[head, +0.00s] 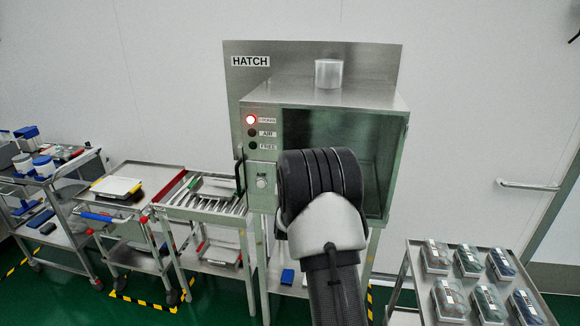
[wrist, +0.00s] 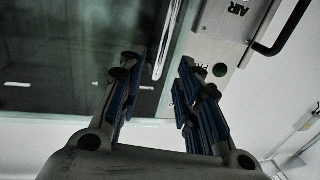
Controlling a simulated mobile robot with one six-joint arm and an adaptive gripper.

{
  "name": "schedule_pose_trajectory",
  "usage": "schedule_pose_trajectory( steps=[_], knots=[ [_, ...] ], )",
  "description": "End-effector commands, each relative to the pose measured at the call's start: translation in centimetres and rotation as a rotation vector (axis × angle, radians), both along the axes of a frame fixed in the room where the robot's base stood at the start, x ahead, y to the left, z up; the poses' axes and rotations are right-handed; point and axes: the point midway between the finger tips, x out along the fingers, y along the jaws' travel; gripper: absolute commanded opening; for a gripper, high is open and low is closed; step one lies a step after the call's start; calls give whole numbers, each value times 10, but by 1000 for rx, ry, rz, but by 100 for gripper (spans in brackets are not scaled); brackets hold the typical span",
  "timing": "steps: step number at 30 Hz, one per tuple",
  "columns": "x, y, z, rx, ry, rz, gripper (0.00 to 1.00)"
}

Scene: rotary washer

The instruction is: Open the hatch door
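The steel hatch (head: 335,95) stands against the wall. Its front is a dark, glass-like door (head: 300,125), partly covered by my arm. The door also fills the left of the wrist view (wrist: 70,60). A narrow bright bar (wrist: 166,42) runs along the door's edge and shows between my fingers; whether they touch it I cannot tell. My gripper (wrist: 160,62) is open, its blue-padded fingers apart and nothing seen gripped. In the head view my arm hides the gripper.
The control panel (head: 257,150) left of the door has a lit red top lamp (head: 251,119) and dark lamps below. A black handle (head: 239,175) is at its left edge, also in the wrist view (wrist: 290,28).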

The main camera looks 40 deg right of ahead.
Motion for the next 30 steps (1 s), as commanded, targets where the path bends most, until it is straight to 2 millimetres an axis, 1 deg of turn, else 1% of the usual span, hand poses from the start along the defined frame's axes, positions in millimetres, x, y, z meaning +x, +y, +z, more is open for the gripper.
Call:
schedule_pose_trajectory(
  steps=[1, 6, 12, 23, 30],
  knots=[
    [8, -7, -1, -1, -2, -1, 31],
    [31, -24, -1, 1, -1, 0, 31],
    [45, -36, 0, 1, -1, 0, 31],
    [49, -38, 0, 1, 1, 0, 31],
    [49, -38, 0, 1, 0, 0, 17]
  ],
)
